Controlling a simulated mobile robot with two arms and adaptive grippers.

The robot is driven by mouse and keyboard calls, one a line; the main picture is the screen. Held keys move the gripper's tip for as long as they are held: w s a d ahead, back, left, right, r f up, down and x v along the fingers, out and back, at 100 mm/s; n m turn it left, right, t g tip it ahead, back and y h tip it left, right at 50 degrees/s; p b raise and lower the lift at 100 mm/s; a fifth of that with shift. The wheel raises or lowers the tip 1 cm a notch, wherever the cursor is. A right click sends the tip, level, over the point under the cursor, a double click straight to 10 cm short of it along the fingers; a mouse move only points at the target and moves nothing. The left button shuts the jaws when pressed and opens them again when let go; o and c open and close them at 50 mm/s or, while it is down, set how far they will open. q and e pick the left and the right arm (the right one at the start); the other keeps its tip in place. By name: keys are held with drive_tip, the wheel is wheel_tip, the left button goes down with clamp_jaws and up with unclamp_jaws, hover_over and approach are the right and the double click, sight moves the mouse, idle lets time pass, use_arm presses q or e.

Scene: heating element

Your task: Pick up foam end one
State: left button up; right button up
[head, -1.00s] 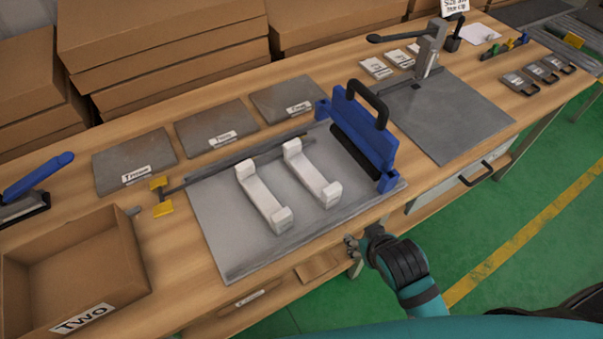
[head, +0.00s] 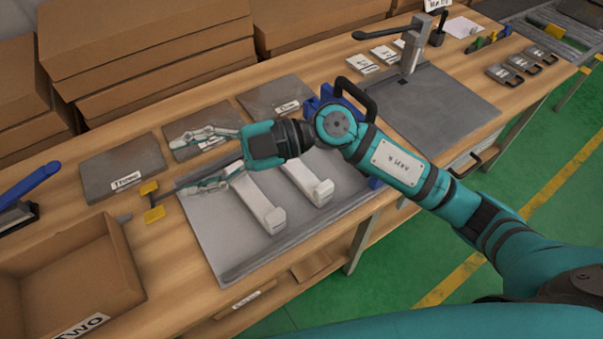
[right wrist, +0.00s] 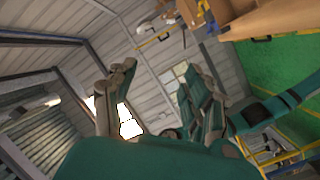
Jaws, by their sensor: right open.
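Two white foam end pieces with raised ends lie on the grey plate (head: 215,250) on the bench. The left foam end piece (head: 262,205) is partly hidden by my right gripper; the right foam end piece (head: 308,180) is partly hidden by my right arm. I cannot tell which one is foam end one. My right gripper (head: 180,163) is open and empty, its fingers spread and pointing left above the bench. It also shows open in the right wrist view (right wrist: 163,75), with roof and wall behind it. My left gripper is not in view.
A cardboard box (head: 75,285) labelled Two stands at the left front. A blue frame with a black handle (head: 357,98) is partly behind my right arm. Flat grey plates (head: 122,168) lie along the back. A lever press (head: 412,50) stands at the right.

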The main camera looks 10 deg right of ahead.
wheel_tip(320, 180, down, 5)
drive_tip(key=d+h, duration=0.2)
drive_tip(key=h, duration=0.2)
drive_tip(key=m+t+h, duration=0.1)
drive_tip(key=m+h, duration=0.3)
drive_tip(key=h, duration=0.9)
hover_over(324, 186)
wheel_tip(324, 186, down, 6)
drive_tip(key=f+p, duration=0.1)
drive_tip(key=f, duration=0.3)
drive_tip(key=f+p, duration=0.1)
drive_tip(key=f, duration=0.2)
drive_tip(key=f+p, duration=0.1)
drive_tip(key=f, duration=0.3)
drive_tip(key=shift+w+d+f+p, duration=0.1)
drive_tip(key=shift+d+f+p, duration=0.2)
drive_tip(key=f, duration=0.1)
drive_tip(key=f+p, duration=0.1)
drive_tip(key=f, duration=0.1)
drive_tip(key=f+p, duration=0.1)
drive_tip(key=shift+a+f, duration=0.3)
drive_tip(key=shift+f, duration=0.4)
clamp_jaws()
